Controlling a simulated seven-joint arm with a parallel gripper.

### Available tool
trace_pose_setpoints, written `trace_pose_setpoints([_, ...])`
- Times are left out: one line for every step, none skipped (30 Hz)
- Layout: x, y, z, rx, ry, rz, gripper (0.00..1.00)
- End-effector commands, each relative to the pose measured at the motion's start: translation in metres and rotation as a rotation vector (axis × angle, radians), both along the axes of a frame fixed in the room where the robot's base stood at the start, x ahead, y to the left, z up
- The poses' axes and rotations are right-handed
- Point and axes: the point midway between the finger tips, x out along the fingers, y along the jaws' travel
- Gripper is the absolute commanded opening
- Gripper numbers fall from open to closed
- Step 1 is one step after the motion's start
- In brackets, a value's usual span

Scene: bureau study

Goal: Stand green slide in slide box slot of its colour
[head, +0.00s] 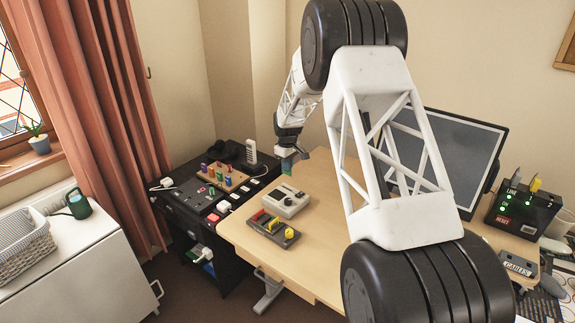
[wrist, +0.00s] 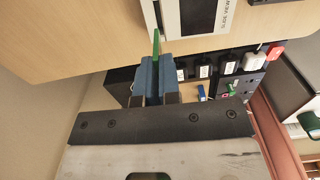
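My gripper (head: 294,155) is above the far left part of the wooden desk. In the wrist view its two blue fingers (wrist: 158,78) are closed on a thin green slide (wrist: 156,44), seen nearly edge-on and sticking out past the fingertips. A bit of the green slide also shows in the head view (head: 287,167). The dark grey slide box (head: 291,235) lies at the desk's front left edge, with red and yellow pieces standing in it. It is well apart from my gripper, nearer the front. Its slot colours are too small to read.
A pale grey slide viewer (head: 286,203) sits just behind the slide box; it also shows in the wrist view (wrist: 205,18). A black cabinet (head: 205,215) at left holds a wooden rack (head: 222,178) of coloured pieces and several switches. Bare desk lies right of the viewer.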

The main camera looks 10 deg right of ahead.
Motion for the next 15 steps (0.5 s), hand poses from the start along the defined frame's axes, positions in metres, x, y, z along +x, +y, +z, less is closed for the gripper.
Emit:
trace_pose_setpoints([-0.001, 0.001, 0.000, 0.000, 0.000, 0.012, 0.00])
trace_pose_setpoints([-0.002, 0.002, 0.000, 0.000, 0.000, 0.022, 0.00])
trace_pose_setpoints([-0.004, 0.004, -0.001, 0.000, 0.000, 0.040, 0.00])
trace_pose_setpoints([-0.006, 0.005, -0.001, 0.000, 0.000, 0.054, 0.00])
trace_pose_setpoints([-0.008, 0.006, -0.002, 0.000, 0.001, 0.073, 0.00])
trace_pose_setpoints([-0.010, 0.009, -0.002, 0.000, 0.001, 0.099, 0.00])
trace_pose_setpoints([-0.012, 0.010, -0.003, 0.000, 0.001, 0.121, 0.00])
trace_pose_setpoints([-0.015, 0.012, -0.003, 0.000, 0.001, 0.146, 0.00])
trace_pose_setpoints([-0.018, 0.015, -0.004, 0.000, 0.000, 0.182, 0.00])
trace_pose_setpoints([-0.021, 0.017, -0.005, 0.000, 0.000, 0.210, 0.00])
trace_pose_setpoints([-0.024, 0.019, -0.005, 0.001, 0.001, 0.240, 0.00])
trace_pose_setpoints([-0.028, 0.022, -0.006, 0.000, 0.001, 0.283, 0.00])
trace_pose_setpoints([-0.032, 0.025, -0.006, 0.000, 0.000, 0.317, 0.00])
trace_pose_setpoints([-0.035, 0.027, -0.007, 0.000, 0.000, 0.352, 0.00])
trace_pose_setpoints([-0.040, 0.031, -0.008, 0.001, 0.001, 0.399, 0.00])
